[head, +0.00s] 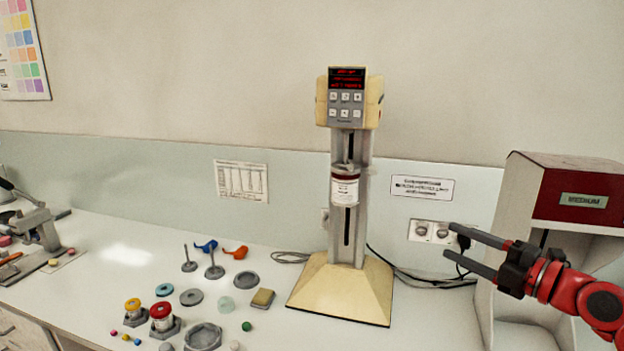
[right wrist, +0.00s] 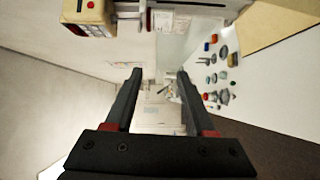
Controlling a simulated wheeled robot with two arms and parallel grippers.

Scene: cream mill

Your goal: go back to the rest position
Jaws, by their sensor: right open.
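My right gripper (head: 447,241) comes in from the right in the head view. Its two dark fingers are apart with nothing between them, above the counter and right of the cream mill (head: 341,287). In the right wrist view the fingers (right wrist: 158,82) are also apart and empty. The mill has a display head (head: 347,98) with red lit text and a grey column. A jar with a dark red lid and white label (head: 344,190) is held on the column. The mill head also shows at the top left of the right wrist view (right wrist: 90,12). My left gripper is not in view.
A box with a dark red top panel marked MEDIUM (head: 584,201) stands at the right, close to my right arm. Small jars, discs and stands (head: 190,297) lie left of the mill. A grey tool (head: 38,230) stands at the far left. Cables run behind the mill.

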